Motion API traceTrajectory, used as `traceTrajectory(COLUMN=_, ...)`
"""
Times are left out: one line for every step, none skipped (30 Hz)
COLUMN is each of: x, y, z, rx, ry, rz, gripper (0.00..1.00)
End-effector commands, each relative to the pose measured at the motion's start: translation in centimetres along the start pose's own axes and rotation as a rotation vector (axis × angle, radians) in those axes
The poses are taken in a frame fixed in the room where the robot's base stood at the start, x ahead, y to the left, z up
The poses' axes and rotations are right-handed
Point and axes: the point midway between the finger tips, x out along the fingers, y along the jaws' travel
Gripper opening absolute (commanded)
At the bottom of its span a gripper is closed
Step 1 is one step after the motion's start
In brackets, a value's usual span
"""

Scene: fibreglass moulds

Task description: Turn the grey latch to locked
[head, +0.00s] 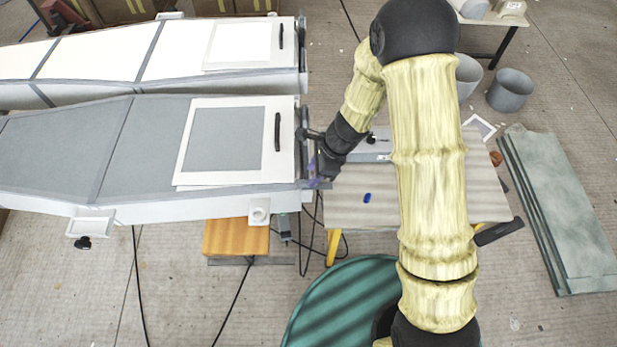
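My gripper (320,176) is at the right end of the nearer long mould (140,202), with its tip by the mould's end face. Its fingers are small, dark and partly hidden, so I cannot tell whether they are open or shut, or whether they touch anything. Dark grey fittings (303,118) sit on that end face, just above and left of my gripper. I cannot clearly make out the grey latch or its position among them.
A second long mould (110,62) lies behind the nearer one. A work table (345,190) with a blue oval item (367,198) stands right of the gripper. An orange stool (236,237) is below the mould. Cables cross the floor. Grey-green panels (565,215) lie at right.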

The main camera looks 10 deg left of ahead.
Motion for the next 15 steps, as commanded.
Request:
traceTrajectory(x=0.9, y=0.1, z=-0.1, rx=0.004, ry=0.001, rz=0.003, gripper=0.38)
traceTrajectory(x=1.4, y=0.1, z=-0.1, rx=0.003, ry=0.001, rz=0.004, gripper=0.38)
traceTrajectory(x=2.0, y=0.1, z=-0.1, rx=0.003, ry=0.0, rz=0.003, gripper=0.38)
traceTrajectory(x=2.4, y=0.0, z=-0.1, rx=0.002, ry=0.0, rz=0.002, gripper=0.38)
traceTrajectory(x=2.8, y=0.0, z=-0.1, rx=0.002, ry=0.0, rz=0.001, gripper=0.38)
traceTrajectory(x=3.2, y=0.0, z=-0.1, rx=0.002, ry=0.0, rz=0.001, gripper=0.38)
traceTrajectory(x=3.4, y=0.0, z=0.0, rx=0.001, ry=0.0, rz=0.001, gripper=0.38)
traceTrajectory(x=3.6, y=0.0, z=0.0, rx=0.0, ry=0.0, rz=0.0, gripper=0.38)
traceTrajectory(x=3.8, y=0.0, z=0.0, rx=0.001, ry=0.0, rz=0.0, gripper=0.38)
traceTrajectory(x=3.9, y=0.0, z=0.0, rx=0.001, ry=0.001, rz=0.0, gripper=0.38)
traceTrajectory(x=3.9, y=0.0, z=0.0, rx=0.001, ry=0.001, rz=0.0, gripper=0.38)
traceTrajectory(x=4.0, y=0.0, z=0.0, rx=0.001, ry=0.001, rz=0.0, gripper=0.38)
traceTrajectory(x=4.0, y=0.0, z=0.0, rx=0.001, ry=0.001, rz=0.0, gripper=0.38)
traceTrajectory(x=4.0, y=0.0, z=0.0, rx=0.001, ry=0.001, rz=0.0, gripper=0.38)
traceTrajectory(x=4.0, y=0.0, z=0.0, rx=0.001, ry=0.001, rz=0.0, gripper=0.38)
